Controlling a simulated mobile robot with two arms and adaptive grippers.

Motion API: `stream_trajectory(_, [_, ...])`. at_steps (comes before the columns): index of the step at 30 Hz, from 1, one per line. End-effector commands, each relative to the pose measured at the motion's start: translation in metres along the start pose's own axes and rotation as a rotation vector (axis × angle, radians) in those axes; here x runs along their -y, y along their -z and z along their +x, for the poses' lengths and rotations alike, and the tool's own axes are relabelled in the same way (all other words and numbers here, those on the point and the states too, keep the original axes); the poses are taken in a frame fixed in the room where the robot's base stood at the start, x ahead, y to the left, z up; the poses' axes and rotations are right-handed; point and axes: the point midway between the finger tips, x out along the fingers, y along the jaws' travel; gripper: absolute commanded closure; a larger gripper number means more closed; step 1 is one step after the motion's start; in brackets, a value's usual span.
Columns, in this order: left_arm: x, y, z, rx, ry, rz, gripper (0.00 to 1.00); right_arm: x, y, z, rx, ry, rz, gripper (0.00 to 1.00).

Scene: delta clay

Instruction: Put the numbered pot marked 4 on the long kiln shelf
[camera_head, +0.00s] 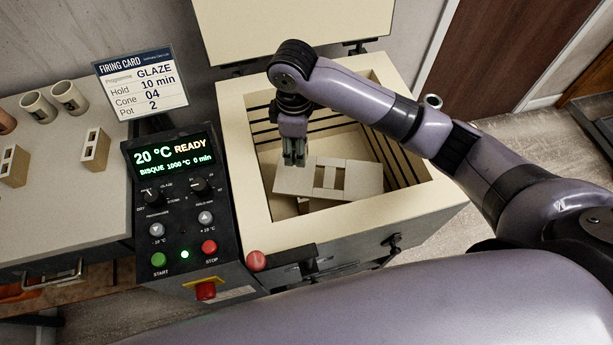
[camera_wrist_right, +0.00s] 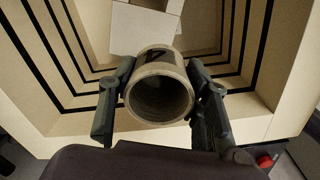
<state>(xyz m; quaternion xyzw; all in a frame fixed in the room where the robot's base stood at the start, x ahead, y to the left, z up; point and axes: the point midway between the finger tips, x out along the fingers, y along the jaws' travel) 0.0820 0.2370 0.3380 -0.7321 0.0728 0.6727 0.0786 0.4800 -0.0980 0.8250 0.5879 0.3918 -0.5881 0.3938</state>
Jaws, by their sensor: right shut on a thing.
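My right gripper (camera_head: 294,158) is inside the open top of the kiln (camera_head: 243,150), above pale shelf boards. In the right wrist view the gripper (camera_wrist_right: 160,98) is shut on a grey-beige pot (camera_wrist_right: 158,88), one finger on each side, its round open mouth facing the camera. In the head view the pot is hard to make out. A pale shelf board (camera_head: 363,181) lies in the kiln beside another board (camera_head: 292,182), with short pieces between them; I cannot tell which is the long shelf. My left gripper is not in view.
The firing card (camera_head: 142,85) reads Glaze, Cone 04, Pot 2. The control panel (camera_head: 175,185) reads 20 °C READY. Pots (camera_head: 39,107) and pierced blocks (camera_head: 94,149) stand on the left table (camera_head: 75,215). Kiln walls surround my gripper; the raised lid (camera_head: 290,25) is behind.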

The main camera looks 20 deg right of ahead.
Motion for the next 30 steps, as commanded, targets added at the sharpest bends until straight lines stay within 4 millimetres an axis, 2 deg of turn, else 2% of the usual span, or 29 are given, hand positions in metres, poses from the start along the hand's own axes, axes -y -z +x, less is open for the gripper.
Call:
stream_trajectory(1, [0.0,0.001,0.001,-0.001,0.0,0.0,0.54,0.001,-0.001,0.016,0.003,0.004,0.003,0.91])
stream_trajectory(3, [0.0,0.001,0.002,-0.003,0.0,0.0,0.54,0.001,-0.001,0.035,0.004,0.003,0.002,0.91])
stream_trajectory(10, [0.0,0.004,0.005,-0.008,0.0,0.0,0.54,0.001,-0.001,0.088,0.002,0.001,0.002,0.91])
stream_trajectory(19, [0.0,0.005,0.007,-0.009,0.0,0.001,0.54,0.001,0.0,0.114,0.0,0.0,0.003,0.91])
stream_trajectory(25, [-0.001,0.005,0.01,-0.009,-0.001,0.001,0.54,0.001,0.0,0.143,0.001,0.001,0.002,0.91])
stream_trajectory(30, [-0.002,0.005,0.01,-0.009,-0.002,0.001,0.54,0.0,0.0,0.148,-0.002,-0.001,0.002,0.91])
